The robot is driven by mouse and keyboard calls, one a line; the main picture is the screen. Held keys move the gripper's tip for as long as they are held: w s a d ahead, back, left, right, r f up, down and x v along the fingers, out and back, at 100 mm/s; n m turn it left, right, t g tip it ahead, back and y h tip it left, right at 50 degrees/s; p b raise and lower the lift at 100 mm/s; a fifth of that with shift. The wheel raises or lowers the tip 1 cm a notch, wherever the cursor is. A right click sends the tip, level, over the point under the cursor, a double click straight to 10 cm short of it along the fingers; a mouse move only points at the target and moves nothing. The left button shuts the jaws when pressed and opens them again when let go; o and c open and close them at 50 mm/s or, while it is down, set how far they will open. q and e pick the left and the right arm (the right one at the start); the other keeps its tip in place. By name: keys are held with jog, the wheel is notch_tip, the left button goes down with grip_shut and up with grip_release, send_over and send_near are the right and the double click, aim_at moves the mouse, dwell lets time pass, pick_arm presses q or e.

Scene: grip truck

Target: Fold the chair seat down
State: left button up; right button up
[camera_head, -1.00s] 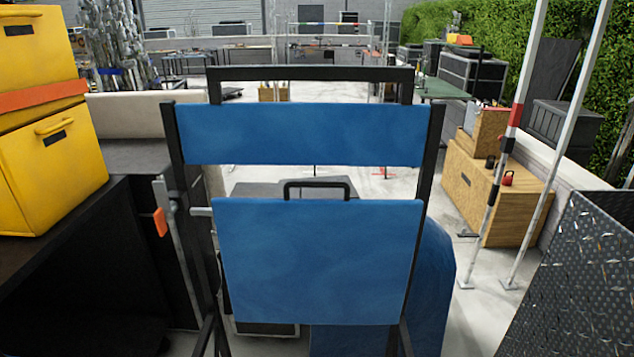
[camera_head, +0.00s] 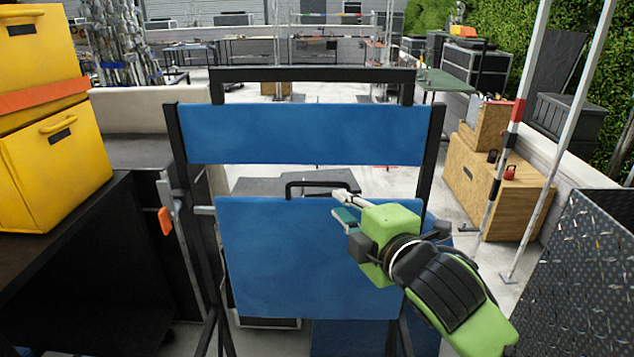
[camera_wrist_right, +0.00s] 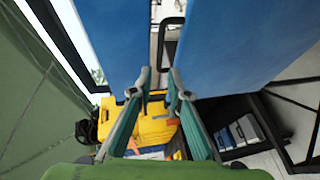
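The folding chair stands in front of me with a black frame and a blue backrest band (camera_head: 300,134). Its blue seat panel (camera_head: 290,260) is upright below the band, with a black loop handle (camera_head: 315,184) on its top edge. My right gripper (camera_head: 343,206) is in front of the seat's upper right part, near the handle's right end. In the right wrist view its fingers (camera_wrist_right: 157,85) are apart with nothing between them; the handle (camera_wrist_right: 164,24) lies beyond them, beside the seat panel (camera_wrist_right: 245,40). My left gripper is not in view.
Yellow boxes (camera_head: 55,160) sit on a dark bench at the left. A clamp with an orange grip (camera_head: 165,221) is beside the chair's left side. A wooden crate (camera_head: 485,195), poles and a dark diamond-plate box (camera_head: 590,260) stand at the right.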

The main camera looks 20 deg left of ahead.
aim_at(319, 185)
jog(key=p+x, duration=0.4)
jog(key=x, duration=0.9)
jog(key=shift+w+a, duration=0.2)
jog(key=shift+f, duration=0.1)
grip_shut()
